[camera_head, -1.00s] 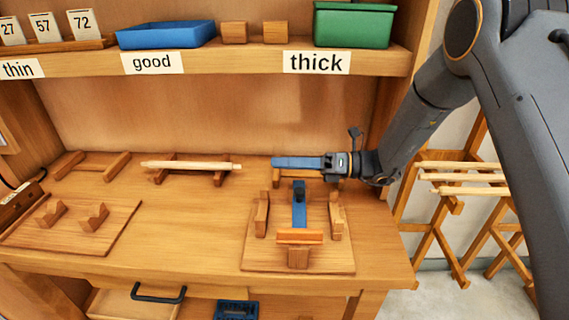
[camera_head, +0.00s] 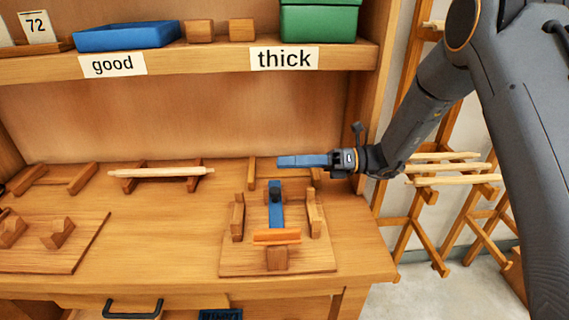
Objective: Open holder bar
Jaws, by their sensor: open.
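The holder stands on a wooden board (camera_head: 300,266) at the right of the bench. A blue bar (camera_head: 276,212) with a dark knob runs front to back in its middle, between two wooden side blocks. An orange-brown crosspiece (camera_head: 276,236) lies across the bar's near end. My gripper (camera_head: 280,161) is above and behind the holder, with its blue fingers pointing left. It is open and holds nothing visible; the gap between the fingers is hard to see from this side. The gripper appears apart from the bar.
A pale rod (camera_head: 161,172) rests on a wooden rack at the back of the bench. A board with two notched blocks (camera_head: 57,234) lies at the left. The shelf (camera_head: 200,62) above carries a blue tray (camera_head: 126,37) and a green bin (camera_head: 319,22). The bench middle is clear.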

